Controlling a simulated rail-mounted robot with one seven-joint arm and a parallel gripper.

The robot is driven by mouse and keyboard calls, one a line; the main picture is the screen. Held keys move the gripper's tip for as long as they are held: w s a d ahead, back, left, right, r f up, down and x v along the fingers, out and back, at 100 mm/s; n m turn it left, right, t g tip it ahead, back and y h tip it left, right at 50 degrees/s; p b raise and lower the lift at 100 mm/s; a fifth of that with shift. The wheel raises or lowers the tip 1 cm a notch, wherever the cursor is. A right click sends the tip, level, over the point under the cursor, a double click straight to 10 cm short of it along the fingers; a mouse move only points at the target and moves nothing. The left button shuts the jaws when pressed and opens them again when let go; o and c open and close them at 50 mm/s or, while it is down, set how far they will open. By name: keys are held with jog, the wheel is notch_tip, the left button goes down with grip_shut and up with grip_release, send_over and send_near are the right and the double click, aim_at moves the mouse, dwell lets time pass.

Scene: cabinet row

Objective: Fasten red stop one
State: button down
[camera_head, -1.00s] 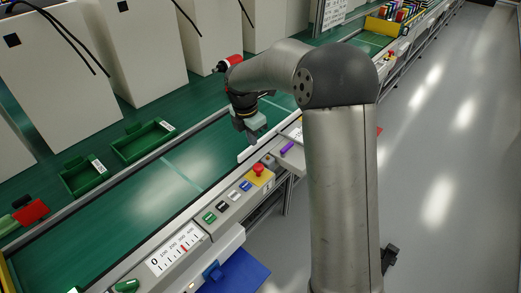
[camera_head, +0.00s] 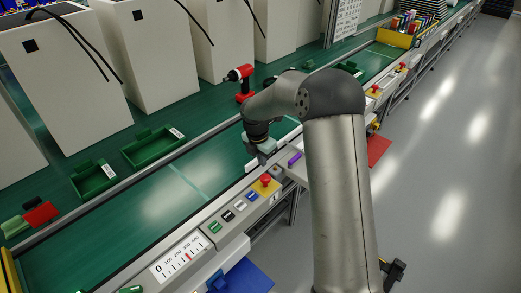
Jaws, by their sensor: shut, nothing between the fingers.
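My gripper (camera_head: 262,159) points down over the front edge of the green conveyor. It is shut and empty, and its fingertips are small in the picture. A red and black power screwdriver (camera_head: 243,84) stands behind my forearm, apart from the gripper. A red push button on a yellow base (camera_head: 265,182) sits on the front rail just below my gripper. A red block (camera_head: 41,213) lies at the far left beside green and black pieces. I cannot tell which red part is stop one.
Green trays (camera_head: 152,147) stand behind the conveyor (camera_head: 150,210), below tall white cabinets (camera_head: 150,60). The front rail carries a scale (camera_head: 180,257), coloured switches and a purple piece (camera_head: 294,159). A blue bin (camera_head: 245,277) hangs in front. The grey floor at right is clear.

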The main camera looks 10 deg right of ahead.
aim_at(265, 179)
jog(key=f, duration=0.4)
jog(key=f+p, duration=0.1)
jog(key=f, duration=0.2)
jog(key=shift+w+d, duration=0.25)
jog(key=shift+d, duration=0.15)
notch_tip(265, 179, down, 3)
jog(key=shift+s+r+b, duration=0.1)
jog(key=shift+r+b, duration=0.05)
jog(key=shift+b, duration=0.75)
jog(key=shift+s, duration=0.15)
jog(key=shift+s+d, duration=0.1)
notch_tip(265, 179, up, 15)
jog(key=a+p, duration=0.1)
jog(key=a, duration=0.1)
jog(key=shift+p, duration=0.3)
